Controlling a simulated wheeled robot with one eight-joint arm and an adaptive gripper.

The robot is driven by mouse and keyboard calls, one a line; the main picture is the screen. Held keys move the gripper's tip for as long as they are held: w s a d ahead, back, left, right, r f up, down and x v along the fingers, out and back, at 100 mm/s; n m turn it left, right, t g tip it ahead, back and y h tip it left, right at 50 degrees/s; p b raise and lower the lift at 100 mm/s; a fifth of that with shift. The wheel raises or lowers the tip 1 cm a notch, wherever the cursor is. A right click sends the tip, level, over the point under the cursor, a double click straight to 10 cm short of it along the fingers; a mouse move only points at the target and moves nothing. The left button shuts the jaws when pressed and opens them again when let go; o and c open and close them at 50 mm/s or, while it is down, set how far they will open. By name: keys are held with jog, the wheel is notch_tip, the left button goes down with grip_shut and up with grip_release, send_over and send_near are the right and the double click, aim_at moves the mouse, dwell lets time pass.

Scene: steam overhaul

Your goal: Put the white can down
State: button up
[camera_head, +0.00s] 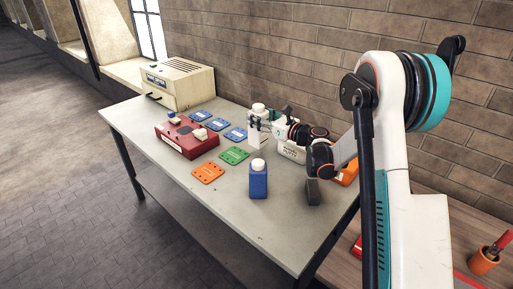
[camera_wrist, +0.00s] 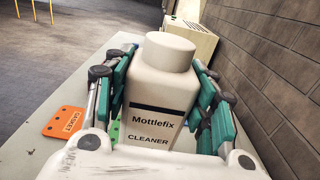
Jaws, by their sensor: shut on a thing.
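The white can (camera_wrist: 155,92), labelled Mottlefix Cleaner, fills the middle of the wrist view with its cap up. My gripper (camera_wrist: 162,75) is shut on it, with one teal-padded finger along each side. In the head view the can (camera_head: 257,141) stands out at the back of the grey table (camera_head: 215,200), and my gripper (camera_head: 262,119) reaches it from the right. The can looks upright. I cannot tell whether its base touches the table; the base is hidden in the wrist view.
A blue bottle (camera_head: 258,182) stands in front. Left are green (camera_head: 234,155), orange (camera_head: 208,173) and blue plates (camera_head: 235,134), a red box (camera_head: 187,141) and a beige machine (camera_head: 181,84). A pale container (camera_head: 291,153) sits below my arm. The brick wall is close behind.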

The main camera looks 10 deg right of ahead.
aim_at(264, 143)
notch_tip(264, 143, down, 11)
jog(key=b, duration=0.3)
jog(key=shift+r, duration=0.1)
jog(key=o, duration=1.3)
jog(key=shift+o, duration=0.3)
jog(key=shift+s+d, duration=0.25)
jog(key=shift+s, duration=0.1)
jog(key=p+v, duration=0.3)
jog(key=v, duration=0.8)
jog(key=shift+s, duration=0.1)
